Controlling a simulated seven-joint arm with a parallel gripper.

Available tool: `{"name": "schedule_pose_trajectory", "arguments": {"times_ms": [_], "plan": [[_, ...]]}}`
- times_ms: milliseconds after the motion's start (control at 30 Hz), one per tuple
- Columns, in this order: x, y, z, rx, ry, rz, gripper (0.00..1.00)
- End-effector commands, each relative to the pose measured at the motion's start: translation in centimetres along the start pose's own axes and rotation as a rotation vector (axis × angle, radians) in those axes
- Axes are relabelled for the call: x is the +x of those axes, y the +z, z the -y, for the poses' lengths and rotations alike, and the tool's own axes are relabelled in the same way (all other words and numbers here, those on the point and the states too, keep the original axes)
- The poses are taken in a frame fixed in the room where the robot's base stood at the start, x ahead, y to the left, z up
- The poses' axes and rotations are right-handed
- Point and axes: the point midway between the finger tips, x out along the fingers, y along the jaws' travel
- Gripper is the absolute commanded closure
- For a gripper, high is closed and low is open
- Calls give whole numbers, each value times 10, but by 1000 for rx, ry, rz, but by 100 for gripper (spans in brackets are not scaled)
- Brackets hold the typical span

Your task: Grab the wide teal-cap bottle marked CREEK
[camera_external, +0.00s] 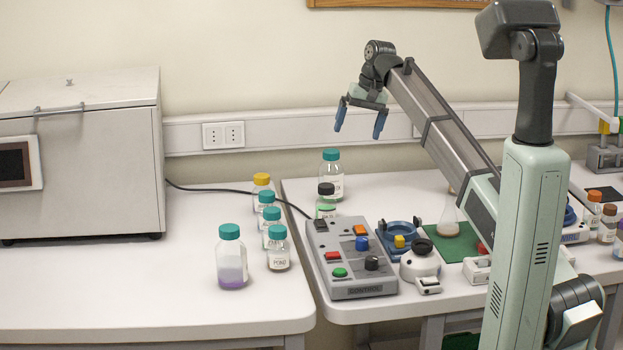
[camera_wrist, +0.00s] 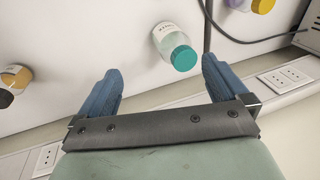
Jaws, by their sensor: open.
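My gripper (camera_external: 358,131) is open and empty, its blue fingers high above the back of the right table; they also show in the wrist view (camera_wrist: 161,66). A wide teal-cap bottle (camera_external: 331,188) stands upright below and to the left of it, near the back edge. In the wrist view this bottle (camera_wrist: 166,36) shows just beyond the fingertips, between their lines and apart from them. Its label is too small to read surely as CREEK. Another wide teal-cap bottle with purple liquid (camera_external: 231,270) stands on the left table; no readable label shows.
A black-cap bottle (camera_external: 326,205) stands just in front of the back bottle. Several smaller bottles, one marked POND (camera_external: 278,262), stand on the left table. The wall trunking (camera_external: 300,131) runs behind.

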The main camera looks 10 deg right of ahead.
Motion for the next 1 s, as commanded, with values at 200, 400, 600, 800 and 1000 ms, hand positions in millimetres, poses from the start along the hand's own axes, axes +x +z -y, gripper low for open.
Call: {"name": "schedule_pose_trajectory", "arguments": {"times_ms": [200,400,600,800,1000], "plan": [[-2,-13,14,-403,-51,-54,0],[-2,-19,20,-752,-61,-108,0],[-3,-23,22,-993,-45,-136,0],[0,-23,22,-1086,-39,-138,0],[27,-25,24,-1090,-39,-136,0]]}}
